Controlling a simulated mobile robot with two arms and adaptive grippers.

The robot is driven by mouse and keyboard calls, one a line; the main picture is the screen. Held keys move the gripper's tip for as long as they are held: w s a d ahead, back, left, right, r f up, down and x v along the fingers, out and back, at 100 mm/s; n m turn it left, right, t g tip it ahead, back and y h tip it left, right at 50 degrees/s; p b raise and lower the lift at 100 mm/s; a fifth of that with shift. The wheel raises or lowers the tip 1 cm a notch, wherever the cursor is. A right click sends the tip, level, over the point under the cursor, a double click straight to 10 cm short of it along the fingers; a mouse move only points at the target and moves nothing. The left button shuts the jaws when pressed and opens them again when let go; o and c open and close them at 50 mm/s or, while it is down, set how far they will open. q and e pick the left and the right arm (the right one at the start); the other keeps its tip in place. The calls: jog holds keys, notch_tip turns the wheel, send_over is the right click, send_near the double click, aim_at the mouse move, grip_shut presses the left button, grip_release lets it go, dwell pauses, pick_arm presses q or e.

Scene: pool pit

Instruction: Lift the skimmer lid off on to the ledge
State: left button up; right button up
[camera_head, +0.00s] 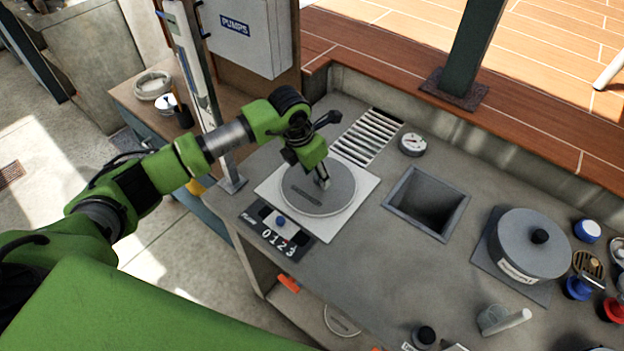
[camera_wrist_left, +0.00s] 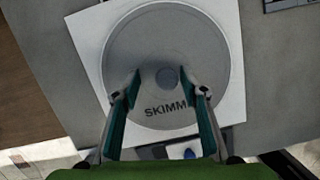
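The skimmer lid (camera_head: 301,204) is a round grey disc lying flat on a white square plate (camera_head: 356,209) on the grey concrete ledge (camera_head: 375,262). In the left wrist view the lid (camera_wrist_left: 215,50) shows dark lettering, "SKIMM", partly covered by a finger, and a small round grey knob (camera_wrist_left: 167,77) near its middle. My left gripper (camera_head: 322,181) points down over the lid. In the left wrist view its two fingers (camera_wrist_left: 163,84) are apart, one on each side of the knob, with gaps visible. Whether the fingertips touch the lid cannot be told. My right gripper is not in view.
A slatted grate (camera_head: 367,138), a round gauge (camera_head: 413,144) and a square open pit (camera_head: 427,203) lie right of the lid. A large grey pot-like lid (camera_head: 530,243) stands further right. A numbered panel (camera_head: 278,230) sits in front. Bare concrete lies between.

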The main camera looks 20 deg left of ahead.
pick_arm(q)
jog(key=shift+w, duration=0.15)
jog(key=shift+d+r, duration=0.1)
jog(key=shift+d, duration=0.15)
jog(key=shift+s+d+r, duration=0.3)
jog(key=shift+s, duration=0.2)
grip_shut()
jog(key=shift+w+a+f, duration=0.1)
jog(key=shift+a, duration=0.05)
jog(key=shift+r+b, duration=0.35)
notch_tip(320, 180, up, 2)
jog(key=shift+r+b, duration=0.15)
jog(key=shift+b, duration=0.8)
jog(key=s+a+r+b, duration=0.1)
jog(key=s+r+b, duration=0.3)
jog(key=s+r, duration=0.6)
jog(key=shift+s+a+b, duration=0.15)
jog(key=shift+s+b, duration=0.15)
jog(key=shift+s, duration=1.65)
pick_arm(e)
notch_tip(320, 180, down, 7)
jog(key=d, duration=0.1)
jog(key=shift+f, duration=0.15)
